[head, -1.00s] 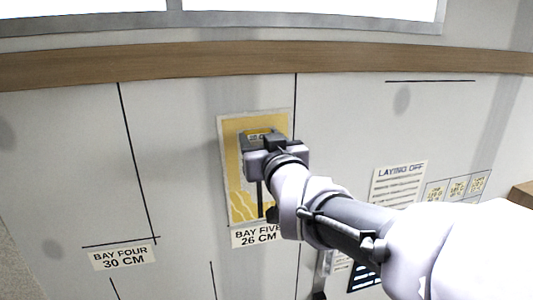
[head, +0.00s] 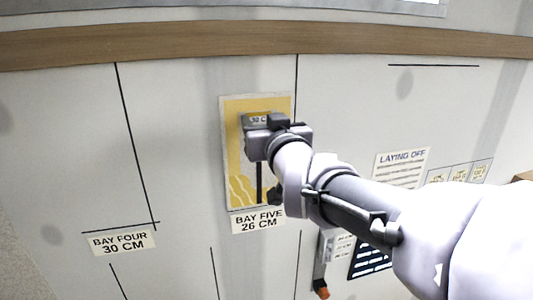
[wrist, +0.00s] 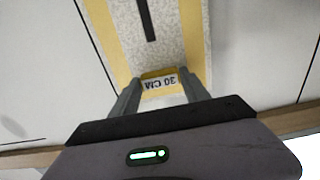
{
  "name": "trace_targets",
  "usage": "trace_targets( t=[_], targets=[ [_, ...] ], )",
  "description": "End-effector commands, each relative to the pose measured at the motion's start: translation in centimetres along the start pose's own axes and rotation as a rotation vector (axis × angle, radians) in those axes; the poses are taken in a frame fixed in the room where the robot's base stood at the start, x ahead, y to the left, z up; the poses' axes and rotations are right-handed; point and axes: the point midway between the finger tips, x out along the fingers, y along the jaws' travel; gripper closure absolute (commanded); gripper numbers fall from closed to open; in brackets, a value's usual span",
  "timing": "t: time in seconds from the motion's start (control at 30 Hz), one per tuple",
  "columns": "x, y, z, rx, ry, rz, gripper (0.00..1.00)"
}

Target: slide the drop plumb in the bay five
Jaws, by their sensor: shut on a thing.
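The drop (head: 233,150) is a yellow-bordered sheet with a pale speckled middle and a dark stripe, flat against the wall at bay five. Its yellow tab reads "30 CM" and shows in the wrist view (wrist: 160,81), upside down, between my fingers. My gripper (head: 262,122) is shut on this tab near the drop's upper part. The bay five label (head: 257,220), marked 26 CM, is just below the drop. A dark vertical wall line (head: 296,75) runs close to the drop's right edge. The arm hides the drop's lower right, so I cannot tell whether it hangs exactly plumb.
Bay four (head: 123,242), marked 30 CM, is to the left with its own dark lines. A wooden rail (head: 150,45) runs above. A "Laying off" sheet (head: 402,165), small cards (head: 460,173) and an orange-tipped item (head: 321,290) are to the right.

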Motion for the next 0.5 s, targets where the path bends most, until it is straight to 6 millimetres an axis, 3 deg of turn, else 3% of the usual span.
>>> trace_targets(
  t=[0.43, 0.47, 0.5],
  targets=[
    [0.00, -0.07, -0.02, -0.006, 0.001, 0.000, 0.90],
    [0.00, -0.07, -0.02, -0.005, 0.001, 0.000, 0.42],
    [0.00, -0.07, -0.02, -0.005, 0.001, 0.000, 0.34]
  ],
)
